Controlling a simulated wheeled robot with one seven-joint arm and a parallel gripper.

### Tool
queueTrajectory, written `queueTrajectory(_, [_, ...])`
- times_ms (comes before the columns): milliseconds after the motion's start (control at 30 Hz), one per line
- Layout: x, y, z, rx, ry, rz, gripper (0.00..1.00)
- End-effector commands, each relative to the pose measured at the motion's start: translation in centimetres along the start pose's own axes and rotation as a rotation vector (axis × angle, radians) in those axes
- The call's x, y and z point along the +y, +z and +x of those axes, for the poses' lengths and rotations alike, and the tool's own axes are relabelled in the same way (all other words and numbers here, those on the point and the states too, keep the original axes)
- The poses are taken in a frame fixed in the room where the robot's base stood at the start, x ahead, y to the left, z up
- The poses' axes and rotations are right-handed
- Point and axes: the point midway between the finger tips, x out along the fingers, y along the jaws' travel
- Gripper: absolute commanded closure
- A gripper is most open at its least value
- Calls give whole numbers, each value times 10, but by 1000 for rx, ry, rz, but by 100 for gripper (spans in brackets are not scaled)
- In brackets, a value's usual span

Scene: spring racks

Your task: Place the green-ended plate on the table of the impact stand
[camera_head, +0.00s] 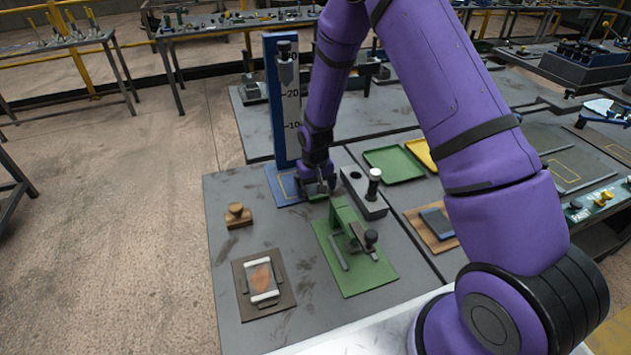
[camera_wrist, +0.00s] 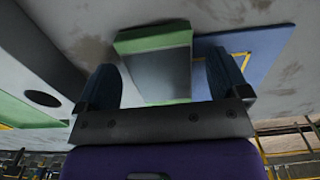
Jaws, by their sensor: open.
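The green-ended plate (camera_wrist: 155,72) has a grey middle and green ends. In the wrist view it lies between my gripper's two blue fingers (camera_wrist: 165,82), which are spread apart with room on both sides. The blue table of the impact stand (camera_wrist: 262,50), with a yellow outline, is just right of the plate; the plate overlaps its edge in the picture, and I cannot tell whether they touch. In the head view my gripper (camera_head: 319,187) is low beside the stand's blue table (camera_head: 282,190), under the tall blue scale post (camera_head: 279,110). The plate is not clearly visible there.
A grey block with a white-topped peg (camera_head: 365,197) stands close to the right of my gripper. A green fixture with a clamp (camera_head: 350,262) is in front. A wooden stamp (camera_head: 237,215) and a framed board (camera_head: 264,284) lie at left. Bare bench shows around the stamp.

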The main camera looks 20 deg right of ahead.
Motion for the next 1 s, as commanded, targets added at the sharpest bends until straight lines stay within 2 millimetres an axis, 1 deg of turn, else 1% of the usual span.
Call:
queueTrajectory(233, [0, 0, 0, 0, 0, 0, 6])
queueTrajectory(267, [0, 0, 0, 0, 0, 0, 9])
queueTrajectory(300, [0, 0, 0, 0, 0, 0, 18])
queueTrajectory(367, [0, 0, 0, 0, 0, 0, 32])
queueTrajectory(400, [0, 0, 0, 0, 0, 0, 41])
queueTrajectory(467, [0, 0, 0, 0, 0, 0, 55])
queueTrajectory(500, [0, 0, 0, 0, 0, 1, 64])
queueTrajectory(600, [0, 0, 0, 0, 0, 0, 85])
queueTrajectory(1000, [-2, -3, 0, 0, 0, 2, 86])
